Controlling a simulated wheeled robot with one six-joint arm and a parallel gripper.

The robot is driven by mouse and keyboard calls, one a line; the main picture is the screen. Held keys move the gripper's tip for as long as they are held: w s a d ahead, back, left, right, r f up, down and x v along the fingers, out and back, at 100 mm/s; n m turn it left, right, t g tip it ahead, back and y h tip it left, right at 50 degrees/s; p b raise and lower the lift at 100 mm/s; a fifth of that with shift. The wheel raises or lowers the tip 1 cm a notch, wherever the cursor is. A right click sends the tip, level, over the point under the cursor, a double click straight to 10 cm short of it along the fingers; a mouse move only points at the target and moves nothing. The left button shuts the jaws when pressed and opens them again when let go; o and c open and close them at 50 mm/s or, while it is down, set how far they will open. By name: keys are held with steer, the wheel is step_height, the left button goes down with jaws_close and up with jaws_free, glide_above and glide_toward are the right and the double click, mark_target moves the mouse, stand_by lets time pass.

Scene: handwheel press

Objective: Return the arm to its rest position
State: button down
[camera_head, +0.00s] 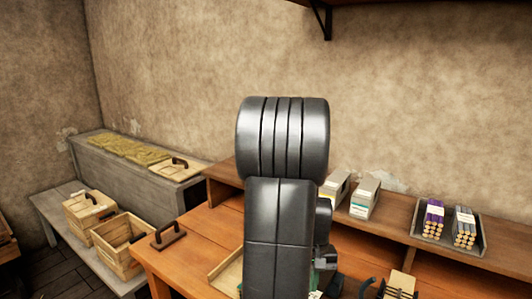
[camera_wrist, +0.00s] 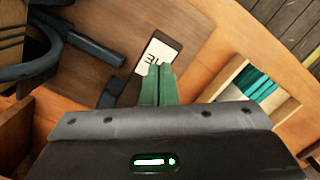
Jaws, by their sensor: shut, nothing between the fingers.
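My gripper (camera_wrist: 159,84) shows in the wrist view with its two green fingers together and nothing between them. The fingertips overlap the lower edge of a white card (camera_wrist: 160,52) with dark marks on it; I cannot tell whether they touch it. In the head view my arm rises in the middle of the picture, over the orange wooden bench (camera_head: 200,238). It hides most of my gripper and the bench part behind it.
Dark bars (camera_wrist: 85,45) lie left of my fingers. A wooden tray (camera_wrist: 288,108) with green items is at right. A raised shelf (camera_head: 395,222) holds boxes (camera_head: 365,197) and a rack of bundled rods (camera_head: 448,226). Wooden crates (camera_head: 120,247) stand at left. A wall shelf hangs above.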

steer(key=shift+w+r+p, duration=0.1)
steer(key=shift+r+p, duration=1.55)
steer(key=shift+r, duration=0.55)
steer(key=shift+f, duration=0.1)
